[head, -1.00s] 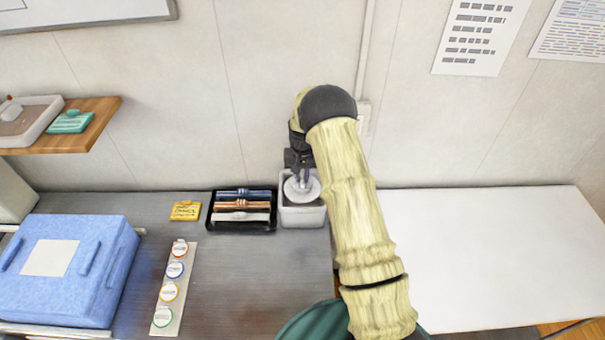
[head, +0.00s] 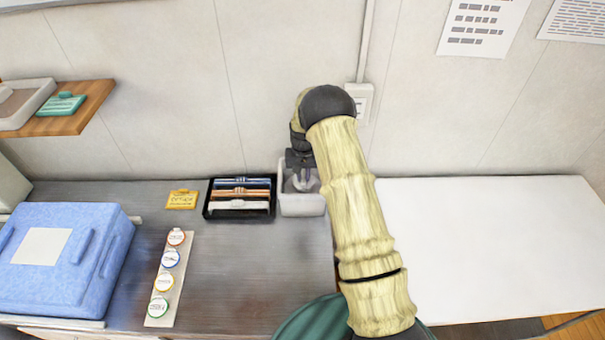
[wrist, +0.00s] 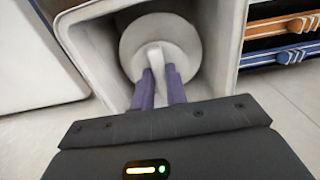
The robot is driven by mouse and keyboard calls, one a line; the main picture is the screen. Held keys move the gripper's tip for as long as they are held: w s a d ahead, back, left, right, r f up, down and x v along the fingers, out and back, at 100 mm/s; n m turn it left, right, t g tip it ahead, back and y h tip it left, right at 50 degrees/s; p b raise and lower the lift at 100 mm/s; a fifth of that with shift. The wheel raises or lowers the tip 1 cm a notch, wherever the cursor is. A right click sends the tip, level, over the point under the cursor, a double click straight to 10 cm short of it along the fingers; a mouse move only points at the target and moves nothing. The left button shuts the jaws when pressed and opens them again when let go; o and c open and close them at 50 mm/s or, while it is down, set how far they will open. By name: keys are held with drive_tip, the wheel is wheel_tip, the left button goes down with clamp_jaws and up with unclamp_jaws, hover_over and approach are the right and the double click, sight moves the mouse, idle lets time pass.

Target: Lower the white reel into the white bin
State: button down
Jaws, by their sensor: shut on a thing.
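The white bin (head: 302,206) stands on the grey counter against the wall, beside the black tray. The white reel (wrist: 180,38) shows in the wrist view as a round disc with a raised grip in its middle. It is inside the bin's opening, below the rim (wrist: 82,45). My gripper (wrist: 161,72) is shut on the reel's grip with its purple fingers. In the head view the gripper (head: 305,180) points down into the bin, and the reel is mostly hidden there. I cannot tell whether the reel touches the bin's floor.
A black tray (head: 240,217) with blue, orange and white handled pieces sits just left of the bin. A yellow card (head: 182,200), a strip of round labels (head: 157,308) and a blue box (head: 100,265) lie further left. A white table (head: 480,240) at right is clear.

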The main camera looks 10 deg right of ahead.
drive_tip(key=shift+a+f+b, duration=0.15)
drive_tip(key=shift+f+b, duration=1.05)
drive_tip(key=shift+f, duration=0.75)
drive_tip(key=c, duration=0.8)
unclamp_jaws()
drive_tip(key=shift+o, duration=0.2)
drive_tip(key=shift+r, duration=0.1)
wheel_tip(320, 180, up, 14)
drive_tip(key=p, duration=0.7)
drive_tip(key=shift+r+p, duration=0.25)
drive_tip(key=shift+p, duration=0.05)
